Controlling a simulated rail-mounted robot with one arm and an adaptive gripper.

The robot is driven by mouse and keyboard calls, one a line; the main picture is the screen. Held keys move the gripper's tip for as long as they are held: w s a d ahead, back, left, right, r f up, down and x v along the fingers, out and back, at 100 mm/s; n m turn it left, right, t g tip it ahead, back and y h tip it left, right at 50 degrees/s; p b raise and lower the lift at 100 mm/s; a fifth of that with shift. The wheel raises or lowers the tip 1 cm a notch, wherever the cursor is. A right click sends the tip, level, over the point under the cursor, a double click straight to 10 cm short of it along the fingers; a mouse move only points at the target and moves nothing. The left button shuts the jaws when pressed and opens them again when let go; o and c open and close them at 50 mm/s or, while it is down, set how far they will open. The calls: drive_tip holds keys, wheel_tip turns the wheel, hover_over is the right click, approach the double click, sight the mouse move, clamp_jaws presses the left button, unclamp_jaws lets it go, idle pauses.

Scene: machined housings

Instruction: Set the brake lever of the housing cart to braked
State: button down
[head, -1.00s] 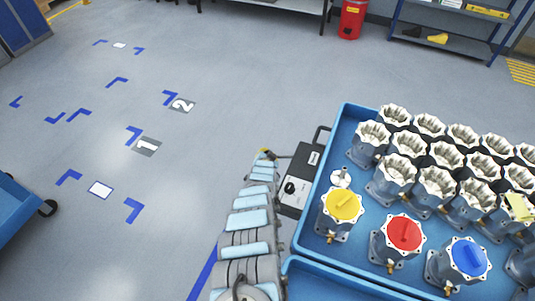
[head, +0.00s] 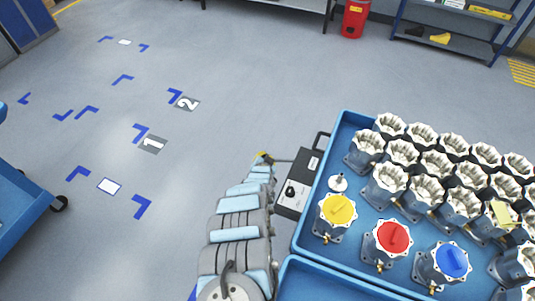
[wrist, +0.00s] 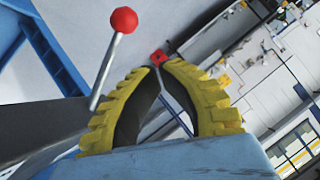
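The housing cart (head: 345,122) is a blue tray cart at the right of the head view, holding several grey housings. A dark box with a grey panel and black knob (head: 290,191) is on its left side. A thin dark rod (head: 282,160) sticks out from the box toward my gripper (head: 263,156). In the wrist view, a lever with a red ball (wrist: 123,20) on a metal rod stands left of my gripper (wrist: 159,66), apart from it in the picture. The lever's ball is not discernible in the head view.
Housings with yellow (head: 338,209), red (head: 393,238) and blue (head: 451,261) caps stand along the cart's near side. Another blue cart (head: 22,205) stands at the left edge. Marked floor between the carts is clear. A shelf (head: 450,44) and red bin (head: 354,20) are at the back.

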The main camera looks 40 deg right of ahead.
drive_tip(key=shift+s+a+r+p, duration=0.3)
drive_tip(key=shift+a+r, duration=0.2)
drive_tip(key=shift+a, duration=0.1)
drive_tip(key=shift+s+a+r+p, duration=0.15)
drive_tip(key=shift+s+a+r, duration=0.2)
drive_tip(key=shift+a+r, duration=0.25)
drive_tip(key=shift+s+a+r+p, duration=0.3)
drive_tip(key=shift+a+r, duration=0.1)
drive_tip(key=shift+a, duration=0.25)
